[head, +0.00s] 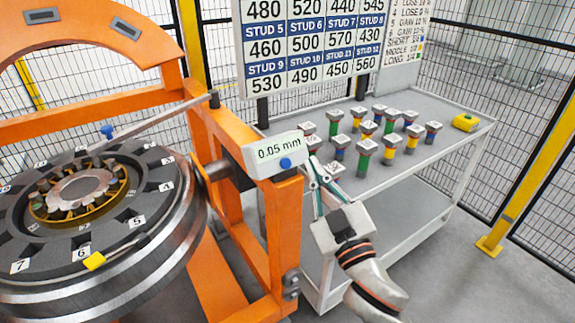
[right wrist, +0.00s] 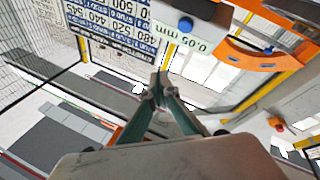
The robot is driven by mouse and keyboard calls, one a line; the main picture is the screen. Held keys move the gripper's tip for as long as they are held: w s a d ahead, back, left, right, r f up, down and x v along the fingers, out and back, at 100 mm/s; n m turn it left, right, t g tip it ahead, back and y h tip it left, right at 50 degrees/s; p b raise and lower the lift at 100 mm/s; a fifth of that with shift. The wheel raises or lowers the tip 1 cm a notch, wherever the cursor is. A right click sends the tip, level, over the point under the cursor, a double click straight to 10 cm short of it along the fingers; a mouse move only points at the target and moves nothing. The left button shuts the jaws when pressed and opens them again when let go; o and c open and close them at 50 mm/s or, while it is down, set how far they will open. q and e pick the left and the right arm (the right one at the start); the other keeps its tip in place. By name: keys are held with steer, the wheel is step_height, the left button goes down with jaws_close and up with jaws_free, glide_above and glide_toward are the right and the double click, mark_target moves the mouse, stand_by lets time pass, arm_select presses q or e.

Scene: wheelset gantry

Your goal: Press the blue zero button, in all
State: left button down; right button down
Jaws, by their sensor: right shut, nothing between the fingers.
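The blue zero button (head: 285,163) is a small round knob on the front of a white readout box (head: 262,152) that shows 0.05 mm. The box sits at the top of an orange post. My right gripper (head: 311,162) is shut and empty, its fingertips just right of the button in the head view. In the right wrist view the button (right wrist: 186,25) and the readout box (right wrist: 195,38) appear upside down beyond the fingertips (right wrist: 160,78). The tips and the button look apart there. My left gripper is not in view.
A large grey wheel with numbered slots (head: 166,187) lies in the orange gantry (head: 286,230) at left. A grey cart (head: 455,145) behind my right gripper holds several coloured studs and a yellow block (head: 466,122). A number board (head: 310,40) stands behind the cart.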

mark_target(286, 164)
steer(key=w+a+f+b, duration=0.4)
steer(key=w+b, duration=0.1)
steer(key=shift+w, duration=0.4)
steer(key=shift+a, duration=0.1)
stand_by(1.1)
steer(key=shift+w+a+f, duration=0.15)
steer(key=shift+w+a, duration=0.05)
steer(key=shift+w, duration=0.1)
